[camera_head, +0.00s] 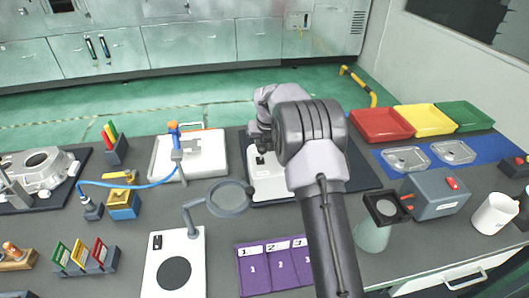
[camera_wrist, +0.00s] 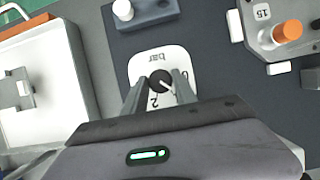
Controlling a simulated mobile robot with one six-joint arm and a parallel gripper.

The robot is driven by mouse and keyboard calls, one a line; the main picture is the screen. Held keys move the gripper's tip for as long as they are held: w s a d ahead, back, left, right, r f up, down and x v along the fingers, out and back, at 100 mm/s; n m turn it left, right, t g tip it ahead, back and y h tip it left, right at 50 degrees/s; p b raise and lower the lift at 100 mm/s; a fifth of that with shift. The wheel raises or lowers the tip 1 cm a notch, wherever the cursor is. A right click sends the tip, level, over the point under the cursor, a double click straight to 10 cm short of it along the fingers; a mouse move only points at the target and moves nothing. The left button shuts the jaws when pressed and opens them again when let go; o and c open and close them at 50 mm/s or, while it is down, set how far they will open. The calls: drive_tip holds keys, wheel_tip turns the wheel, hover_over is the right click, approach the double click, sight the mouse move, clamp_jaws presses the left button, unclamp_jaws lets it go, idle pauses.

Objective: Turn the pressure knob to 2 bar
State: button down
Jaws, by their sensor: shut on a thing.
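The black pressure knob (camera_wrist: 160,77) sits on a white dial plate (camera_wrist: 158,57) marked "bar", with a "2" and what looks like a "0", seen upside down in the wrist view. A white pointer line on the knob slants to the lower right, between the "2" and the "0". My gripper (camera_wrist: 159,82) is shut on the knob, one finger on each side. In the head view my arm hides the knob and the fingertips; part of a white panel (camera_head: 264,187) shows beside the arm on a dark mat.
In the wrist view, a grey block (camera_wrist: 262,38) with an orange cap and a "15" label stands right, a white tray (camera_wrist: 72,80) left. In the head view, a magnifier (camera_head: 229,199) stands left of my arm and a grey box (camera_head: 434,197) right.

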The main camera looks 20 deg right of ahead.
drive_tip(key=shift+f+m+b, duration=0.1)
drive_tip(key=shift+m+b, duration=0.2)
drive_tip(key=shift+b, duration=0.25)
drive_tip(key=c, duration=1)
unclamp_jaws()
drive_tip(key=p+v, duration=0.5)
drive_tip(key=v, duration=1.2)
drive_tip(key=shift+a+r, duration=0.2)
drive_tip(key=shift+r, duration=0.05)
